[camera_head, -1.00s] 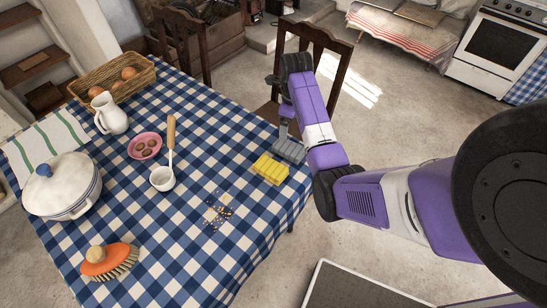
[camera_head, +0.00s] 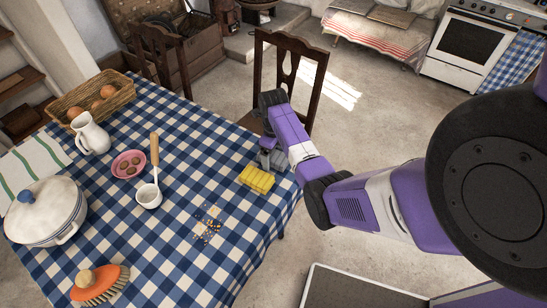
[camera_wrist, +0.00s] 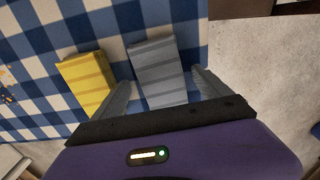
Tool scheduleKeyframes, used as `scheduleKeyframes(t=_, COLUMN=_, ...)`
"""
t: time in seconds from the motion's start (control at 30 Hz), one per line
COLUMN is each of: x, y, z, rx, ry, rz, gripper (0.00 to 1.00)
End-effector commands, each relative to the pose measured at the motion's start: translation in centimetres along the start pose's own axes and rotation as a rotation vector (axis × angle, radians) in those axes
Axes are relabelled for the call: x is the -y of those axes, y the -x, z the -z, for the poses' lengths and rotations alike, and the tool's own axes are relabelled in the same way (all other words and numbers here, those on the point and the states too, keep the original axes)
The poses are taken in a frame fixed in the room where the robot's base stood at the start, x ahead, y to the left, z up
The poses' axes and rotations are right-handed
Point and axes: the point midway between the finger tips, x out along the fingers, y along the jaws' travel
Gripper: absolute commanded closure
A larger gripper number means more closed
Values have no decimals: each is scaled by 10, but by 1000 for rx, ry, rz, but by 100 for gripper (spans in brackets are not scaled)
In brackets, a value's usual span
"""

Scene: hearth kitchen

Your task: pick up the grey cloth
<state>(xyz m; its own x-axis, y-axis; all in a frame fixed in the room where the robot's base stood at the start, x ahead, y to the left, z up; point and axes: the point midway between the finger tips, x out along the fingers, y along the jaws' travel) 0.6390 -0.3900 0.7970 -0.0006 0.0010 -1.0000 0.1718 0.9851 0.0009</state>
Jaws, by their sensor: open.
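The grey cloth (camera_wrist: 157,73) lies folded on the checked tablecloth near the table's edge, with ridges across it. In the wrist view it sits between the two fingers of my gripper (camera_wrist: 161,94), which is open. One finger is on each side of the cloth, and the left finger lies between it and the yellow cloth. In the head view my gripper (camera_head: 270,155) is low over the table corner and hides most of the grey cloth. I cannot tell whether the fingers touch the table.
A yellow folded cloth (camera_head: 257,179) lies close to the left of the grey one. Crumbs (camera_head: 207,226) are scattered nearer the table's middle. A wooden chair (camera_head: 294,78) stands just behind the table corner. A white ladle (camera_head: 149,194) and a pink dish (camera_head: 128,164) are farther left.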

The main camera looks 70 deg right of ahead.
Motion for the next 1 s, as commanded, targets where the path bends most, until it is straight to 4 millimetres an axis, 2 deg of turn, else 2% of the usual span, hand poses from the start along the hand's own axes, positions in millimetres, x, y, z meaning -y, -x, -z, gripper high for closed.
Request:
scheduleKeyframes(t=0.2, x=0, y=-1, z=0, rx=1, ry=0, rz=1, gripper=13)
scheduleKeyframes(t=0.27, x=0, y=-1, z=0, rx=1, ry=0, rz=1, gripper=23)
scheduleKeyframes(t=0.5, x=0, y=-1, z=0, rx=1, ry=0, rz=1, gripper=70)
scheduleKeyframes(t=0.57, x=0, y=-1, z=0, rx=1, ry=0, rz=1, gripper=78)
scheduleKeyframes(t=1.0, x=3, y=6, z=1, rx=1, ry=1, rz=1, gripper=78)
